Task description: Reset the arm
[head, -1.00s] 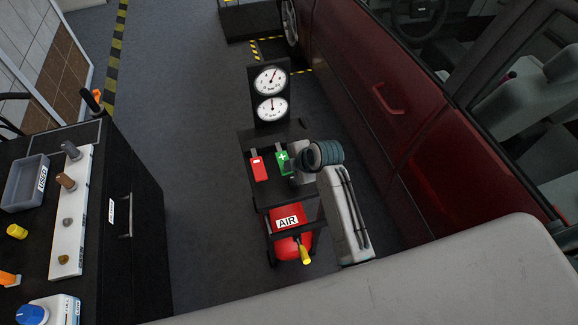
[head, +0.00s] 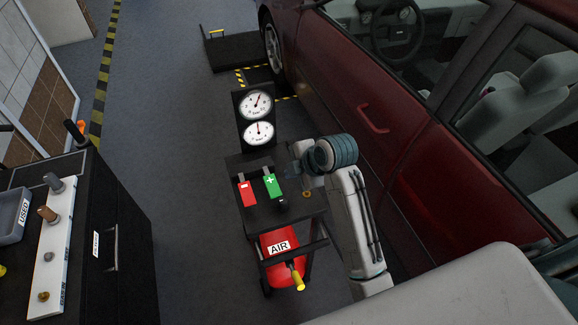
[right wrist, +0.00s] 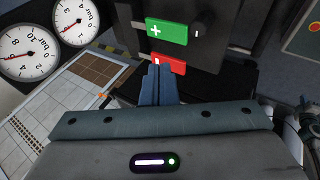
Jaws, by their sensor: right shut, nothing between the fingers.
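My right gripper (head: 292,172) is above the right side of the black cart, just right of the green plus block (head: 271,186). In the right wrist view its fingers (right wrist: 163,85) are shut with nothing between them. Beyond the fingertips are the red minus block (right wrist: 170,64) and the green plus block. A black knob (head: 282,201) is close to the green block; it also shows in the right wrist view (right wrist: 201,24). My left gripper is not in view.
Two round gauges (head: 257,118) stand at the cart's back, and a red AIR tank (head: 280,258) sits below. The dark red car (head: 400,150) is close on the right. A black cabinet (head: 120,220) is at left. Floor between cabinet and cart is clear.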

